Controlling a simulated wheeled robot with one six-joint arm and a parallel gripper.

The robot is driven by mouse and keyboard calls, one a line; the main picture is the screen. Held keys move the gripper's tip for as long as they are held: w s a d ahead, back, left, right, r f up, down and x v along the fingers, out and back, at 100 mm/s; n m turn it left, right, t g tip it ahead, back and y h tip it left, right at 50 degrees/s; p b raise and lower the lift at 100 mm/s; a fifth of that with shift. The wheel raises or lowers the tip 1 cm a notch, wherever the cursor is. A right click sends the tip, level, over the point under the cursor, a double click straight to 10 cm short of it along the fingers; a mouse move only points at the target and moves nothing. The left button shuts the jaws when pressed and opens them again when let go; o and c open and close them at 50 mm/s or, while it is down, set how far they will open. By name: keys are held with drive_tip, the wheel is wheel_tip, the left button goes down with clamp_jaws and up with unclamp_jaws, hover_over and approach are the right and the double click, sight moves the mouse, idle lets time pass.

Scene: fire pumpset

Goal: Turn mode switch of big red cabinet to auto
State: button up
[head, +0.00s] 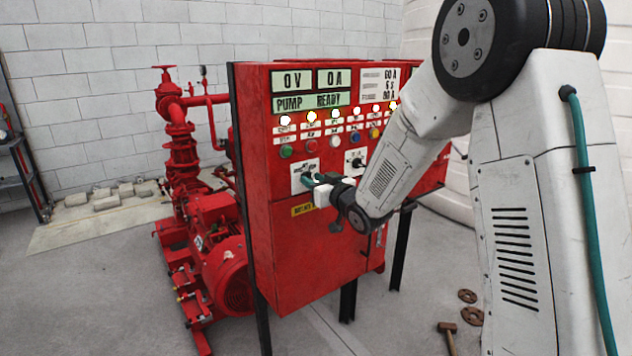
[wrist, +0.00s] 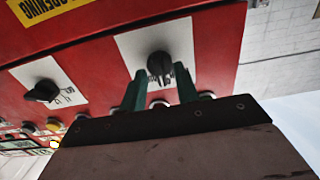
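The big red cabinet (head: 300,250) stands in the middle of the head view. Its front has two black rotary switches on white plates. My gripper (head: 312,180) is at the left switch plate (head: 299,172) and hides most of that knob. In the wrist view, this black knob (wrist: 159,64) shows just beyond and between the green fingertips of my gripper (wrist: 160,80). The fingers are apart, one on each side, with gaps to the knob. The other switch (wrist: 42,91) is at left there, and at right in the head view (head: 357,162). Mode lettering is unreadable.
Lit lamps (head: 311,117) and coloured buttons (head: 286,151) sit above the switches, under the displays (head: 310,90). A yellow label (head: 303,210) is below. A red pump (head: 215,250) stands left of the cabinet. A hammer (head: 447,330) lies on the floor at right.

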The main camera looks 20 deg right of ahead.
clamp_jaws()
drive_tip(key=shift+d, duration=0.1)
drive_tip(key=shift+f+m, duration=0.1)
drive_tip(key=shift+m, duration=4.3)
